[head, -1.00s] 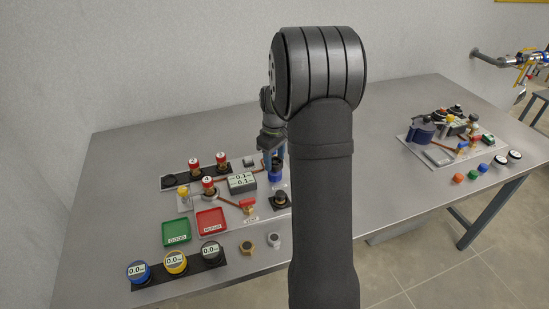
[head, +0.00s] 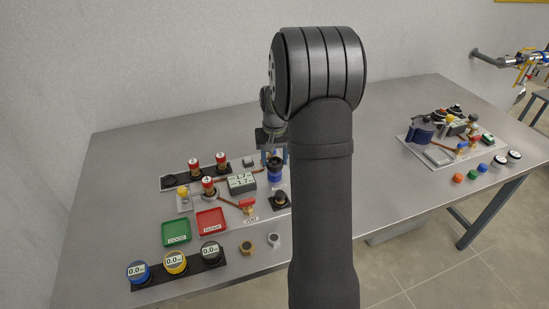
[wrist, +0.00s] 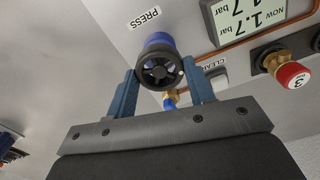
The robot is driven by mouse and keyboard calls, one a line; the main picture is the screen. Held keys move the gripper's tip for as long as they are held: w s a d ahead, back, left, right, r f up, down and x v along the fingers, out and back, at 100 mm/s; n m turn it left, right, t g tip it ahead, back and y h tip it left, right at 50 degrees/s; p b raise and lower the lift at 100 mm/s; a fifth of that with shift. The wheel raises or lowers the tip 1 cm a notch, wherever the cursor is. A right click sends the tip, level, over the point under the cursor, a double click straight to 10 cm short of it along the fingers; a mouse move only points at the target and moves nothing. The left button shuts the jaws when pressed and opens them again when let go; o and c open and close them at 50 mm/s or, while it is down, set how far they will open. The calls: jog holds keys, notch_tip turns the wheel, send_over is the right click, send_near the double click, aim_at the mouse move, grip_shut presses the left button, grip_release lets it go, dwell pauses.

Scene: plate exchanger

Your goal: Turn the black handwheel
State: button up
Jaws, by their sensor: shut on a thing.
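The black handwheel (wrist: 160,70) is a spoked wheel on top of a blue body (wrist: 158,40), beside a label reading PRESS. In the head view the handwheel (head: 275,161) sits on the blue body (head: 275,175) near the middle of the table, partly hidden by my gripper. My gripper (wrist: 161,72) is shut on the handwheel, with one blue finger on each side of the rim. The display box (head: 242,183) stands left of the handwheel. In the wrist view the display (wrist: 250,15) reads 1.7 bar.
A red-handled valve (head: 248,203), a black knob (head: 281,199) and green (head: 176,232) and red (head: 211,221) trays lie nearby.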

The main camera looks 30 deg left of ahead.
aim_at(275, 161)
jog(key=shift+m, duration=0.4)
jog(key=o, duration=1)
jog(key=shift+c, duration=0.2)
jog(key=shift+r, duration=0.15)
notch_tip(275, 161, up, 17)
notch_tip(275, 161, down, 17)
jog(key=shift+f, duration=0.15)
dwell(0.6)
